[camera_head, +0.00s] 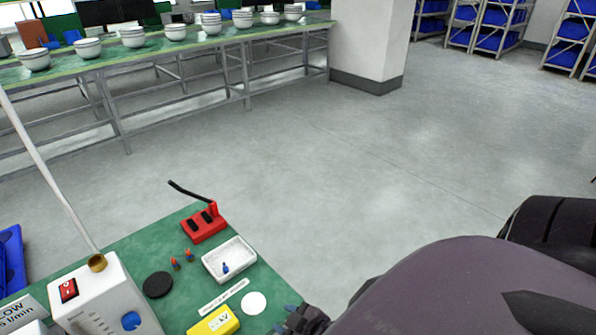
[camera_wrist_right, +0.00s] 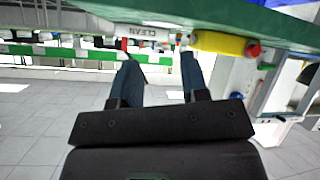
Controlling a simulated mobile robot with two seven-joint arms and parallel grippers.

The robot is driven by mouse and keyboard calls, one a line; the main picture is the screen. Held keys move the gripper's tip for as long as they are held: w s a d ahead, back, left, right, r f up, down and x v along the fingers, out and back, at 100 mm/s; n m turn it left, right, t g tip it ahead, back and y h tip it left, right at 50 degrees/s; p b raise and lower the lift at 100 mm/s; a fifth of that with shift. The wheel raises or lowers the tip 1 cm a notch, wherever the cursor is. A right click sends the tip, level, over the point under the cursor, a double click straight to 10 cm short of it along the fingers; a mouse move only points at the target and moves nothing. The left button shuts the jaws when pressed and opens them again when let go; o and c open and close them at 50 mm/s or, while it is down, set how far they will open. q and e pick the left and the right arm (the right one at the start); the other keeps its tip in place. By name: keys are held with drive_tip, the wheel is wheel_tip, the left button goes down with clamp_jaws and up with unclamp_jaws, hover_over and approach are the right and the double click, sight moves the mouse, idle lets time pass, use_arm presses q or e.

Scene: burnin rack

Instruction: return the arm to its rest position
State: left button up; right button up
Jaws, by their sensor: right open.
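My right arm comes in from the lower right of the head view, and its gripper (camera_head: 290,318) is at the bottom, by the front right edge of the green table (camera_head: 130,240). In the right wrist view the two dark blue fingers of the right gripper (camera_wrist_right: 160,75) are apart with nothing between them. They point toward the table edge (camera_wrist_right: 215,18), which runs across the top. A yellow object (camera_wrist_right: 220,43) shows just beyond the fingertips. I do not see my left gripper.
On the table are a white tray (camera_head: 242,263) holding a small blue piece, a red fixture (camera_head: 205,225), a black disc (camera_head: 158,284), a yellow block (camera_head: 214,322), a white disc (camera_head: 253,303) and a white machine (camera_head: 108,300). The floor (camera_head: 400,170) beyond is clear.

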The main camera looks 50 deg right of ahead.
drive_tip(key=s+m, duration=0.1)
drive_tip(key=s+d+m, duration=0.1)
drive_tip(key=m, duration=0.1)
drive_tip(key=shift+d+f+m+h, duration=0.2)
drive_tip(key=shift+f+m+h, duration=0.1)
drive_tip(key=shift+f+h, duration=0.1)
drive_tip(key=shift+w+f, duration=0.1)
drive_tip(key=shift+f, duration=0.05)
idle(0.8)
